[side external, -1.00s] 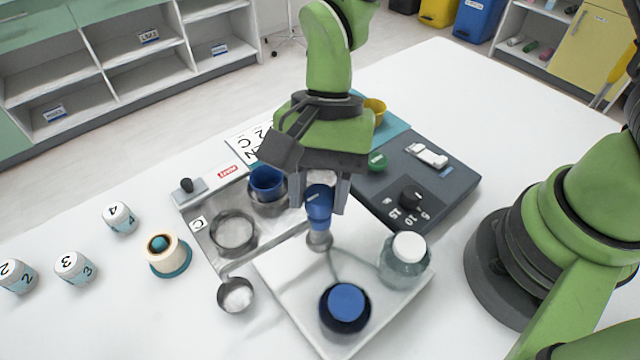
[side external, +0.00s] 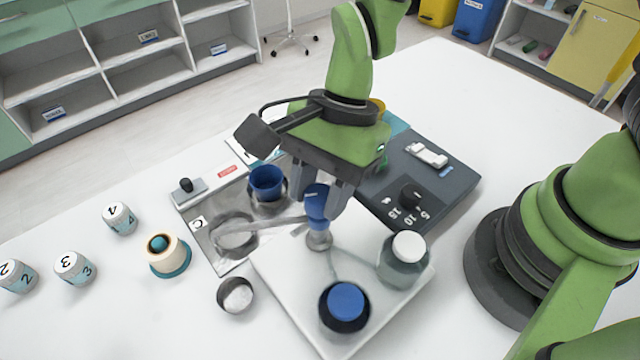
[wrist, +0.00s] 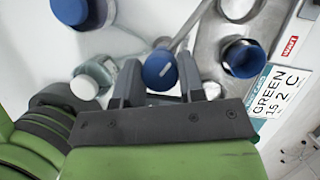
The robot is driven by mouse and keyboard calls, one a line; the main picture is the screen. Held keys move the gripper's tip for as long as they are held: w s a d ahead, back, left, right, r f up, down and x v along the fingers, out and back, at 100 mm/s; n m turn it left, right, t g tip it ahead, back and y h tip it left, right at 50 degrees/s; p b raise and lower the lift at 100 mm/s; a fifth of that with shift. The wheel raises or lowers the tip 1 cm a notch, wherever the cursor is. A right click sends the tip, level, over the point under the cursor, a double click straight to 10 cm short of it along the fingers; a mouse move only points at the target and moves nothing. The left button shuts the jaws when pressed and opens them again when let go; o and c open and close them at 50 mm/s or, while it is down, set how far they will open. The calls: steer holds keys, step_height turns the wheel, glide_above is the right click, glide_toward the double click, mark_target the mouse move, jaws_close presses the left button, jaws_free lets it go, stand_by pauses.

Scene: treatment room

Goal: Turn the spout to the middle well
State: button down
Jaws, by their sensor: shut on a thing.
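The spout (side external: 270,225) is a thin metal arm with a blue handle (side external: 317,205) on an upright post at the white tray. My gripper (side external: 318,213) is shut on the blue handle, one finger on each side; the wrist view shows the handle (wrist: 160,71) between the fingers. The spout reaches left, its end over the left ring-shaped well (side external: 233,245) by the "C" label. The middle well (side external: 283,200) holds a blue cup (side external: 267,181) and lies behind the spout, apart from it. A third well (wrist: 212,89) is partly hidden by my gripper in the wrist view.
A glass bottle with a white cap (side external: 405,262) and a blue-topped dark jar (side external: 344,307) stand on the white tray (side external: 285,300). A grey device with a dial (side external: 445,195) is at right. Numbered pots stand far left.

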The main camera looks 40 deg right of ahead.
steer(key=m+t, duration=0.1)
steer(key=m, duration=0.2)
steer(key=m+t, duration=0.1)
steer(key=m, duration=0.3)
steer(key=shift+s+t, duration=0.15)
steer(key=shift+t, duration=0.15)
steer(key=m+t, duration=0.1)
steer(key=m, duration=0.2)
steer(key=shift+m+h, duration=0.3)
steer(key=shift+m+t, duration=0.3)
steer(key=shift+m, duration=0.5)
steer(key=c, duration=0.7)
jaws_free()
